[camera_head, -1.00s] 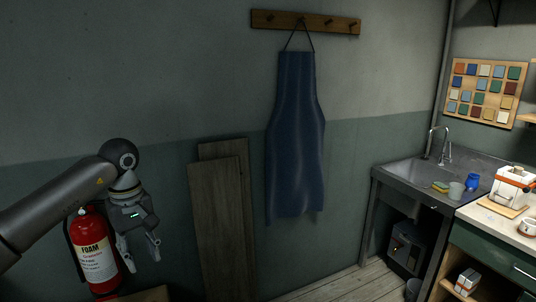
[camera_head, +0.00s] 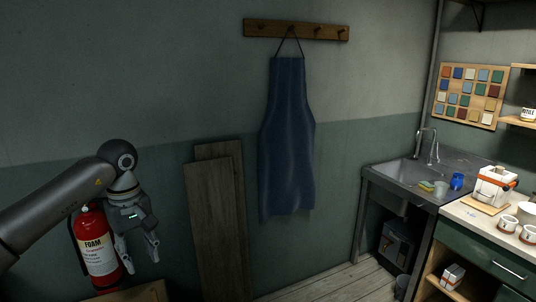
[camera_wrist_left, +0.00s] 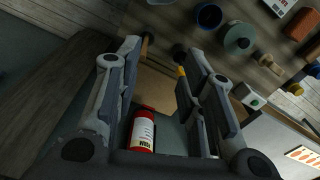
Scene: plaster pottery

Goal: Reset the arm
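My left gripper (camera_head: 137,253) hangs at the lower left of the head view, pointing down, with its two fingers apart and nothing between the tips. It stands in front of and beside a red foam fire extinguisher (camera_head: 97,256). In the left wrist view my left gripper (camera_wrist_left: 157,62) is open. The extinguisher (camera_wrist_left: 144,130) shows between its fingers but farther off, not held. My right gripper is in neither view.
Two boards (camera_head: 219,215) lean on the wall beside the gripper. A blue apron (camera_head: 287,140) hangs from a peg rail (camera_head: 296,29). A sink (camera_head: 402,174) and a counter (camera_head: 488,222) with mugs stand at the right. Floor (camera_head: 345,282) shows clear before the sink.

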